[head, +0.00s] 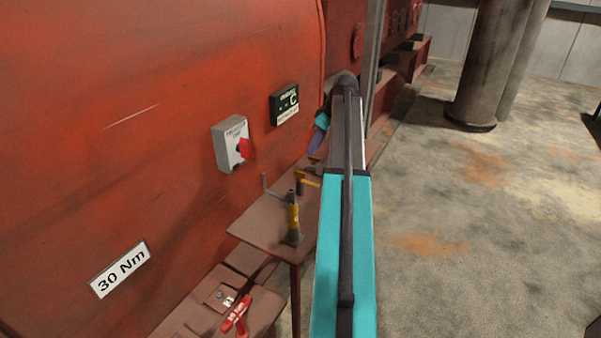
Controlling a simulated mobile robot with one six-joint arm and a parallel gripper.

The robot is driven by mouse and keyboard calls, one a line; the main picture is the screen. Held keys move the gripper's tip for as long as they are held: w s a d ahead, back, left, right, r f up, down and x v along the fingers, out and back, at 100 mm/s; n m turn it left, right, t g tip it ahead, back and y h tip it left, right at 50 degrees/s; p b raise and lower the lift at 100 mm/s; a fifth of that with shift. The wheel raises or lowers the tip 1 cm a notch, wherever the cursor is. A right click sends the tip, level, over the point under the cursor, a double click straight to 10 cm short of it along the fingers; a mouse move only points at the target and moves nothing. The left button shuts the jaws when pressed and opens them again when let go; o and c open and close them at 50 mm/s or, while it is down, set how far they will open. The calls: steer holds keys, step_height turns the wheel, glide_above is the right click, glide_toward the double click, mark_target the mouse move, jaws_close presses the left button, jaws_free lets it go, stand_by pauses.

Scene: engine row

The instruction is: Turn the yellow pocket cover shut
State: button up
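My arm reaches away from the camera along the red machine, and its wrist bends down behind the upper link. My gripper (316,156) is small and partly hidden at the arm's far end; its finger opening does not show clearly. A small yellow piece (309,179) shows just below it, beside the arm and partly covered by it. I cannot tell for sure whether this is the pocket cover, whether it stands open, or whether my gripper touches it. A yellow-banded upright tool (293,216) stands nearer on a brown table (262,222).
A red-handled valve (236,315) sits low in front. Concrete floor at right is open up to grey columns (490,65).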

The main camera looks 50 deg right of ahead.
mark_target(302, 173)
steer(key=shift+f, duration=0.1)
steer(key=shift+p+x, duration=1.9)
steer(key=shift+x, duration=4.9)
jaws_close()
